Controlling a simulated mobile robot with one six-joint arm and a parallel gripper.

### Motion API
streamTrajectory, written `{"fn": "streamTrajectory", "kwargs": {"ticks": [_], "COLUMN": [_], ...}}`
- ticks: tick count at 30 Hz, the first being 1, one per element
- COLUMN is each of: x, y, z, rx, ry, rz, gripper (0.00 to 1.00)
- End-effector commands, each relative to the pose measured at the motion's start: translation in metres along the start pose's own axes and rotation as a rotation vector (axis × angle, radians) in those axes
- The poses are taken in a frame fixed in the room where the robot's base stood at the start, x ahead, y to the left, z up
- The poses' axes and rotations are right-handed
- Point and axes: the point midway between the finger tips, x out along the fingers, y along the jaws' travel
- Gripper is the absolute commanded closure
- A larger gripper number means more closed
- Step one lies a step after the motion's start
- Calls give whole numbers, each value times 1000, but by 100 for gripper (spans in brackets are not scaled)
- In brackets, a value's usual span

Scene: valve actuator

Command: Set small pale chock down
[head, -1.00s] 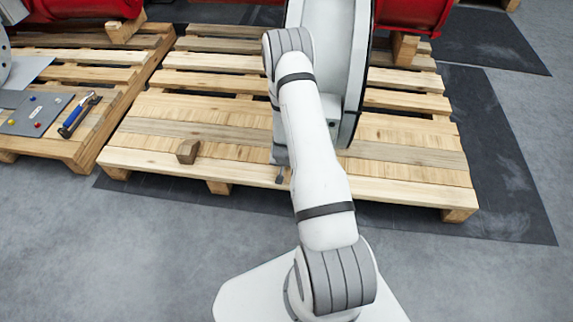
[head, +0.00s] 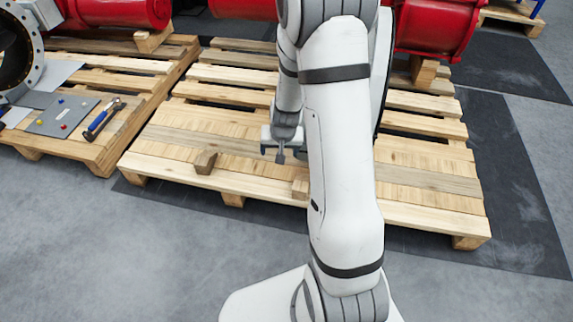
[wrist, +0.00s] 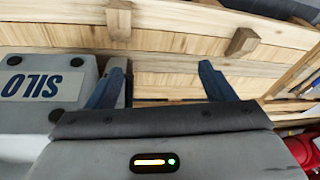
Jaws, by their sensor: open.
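The small pale chock (head: 300,188) rests on the front edge of the middle pallet (head: 230,178) in the head view, partly hidden behind my arm. It also shows at the top left of the wrist view (wrist: 119,20). My gripper (head: 280,150) is above the pallet, behind the pale chock as seen from the head. In the wrist view its two blue fingers (wrist: 162,82) are spread apart with nothing between them, clear of the chock. A darker brown chock (head: 205,162) stands on the pallet to the left, and shows in the wrist view (wrist: 242,42) too.
A left pallet holds a grey board (head: 63,115) and a blue-handled hammer (head: 103,120). Red actuator bodies (head: 432,28) lie at the back. A grey-white body marked SILO (wrist: 45,85) is close beside the left finger in the wrist view. Much of the pallet is bare.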

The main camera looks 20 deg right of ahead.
Motion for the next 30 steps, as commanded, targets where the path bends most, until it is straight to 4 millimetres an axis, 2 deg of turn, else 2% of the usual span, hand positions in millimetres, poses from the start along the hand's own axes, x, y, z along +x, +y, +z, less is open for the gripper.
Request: {"fn": "streamTrajectory", "kwargs": {"ticks": [1, 6, 12, 15, 18, 22, 25, 30], "x": [-26, -98, -173, -203, -225, -242, -246, -248], "y": [-8, -22, -23, -18, -12, -8, -7, -6], "z": [4, 32, 80, 106, 128, 147, 155, 156], "rx": [-30, -126, -233, -280, -314, -343, -352, -353], "ry": [-5, -56, -111, -137, -157, -176, -184, -186], "rz": [-12, -30, -23, -9, 6, 21, 28, 29], "gripper": [24, 24, 24, 24, 24, 24, 24, 24]}}
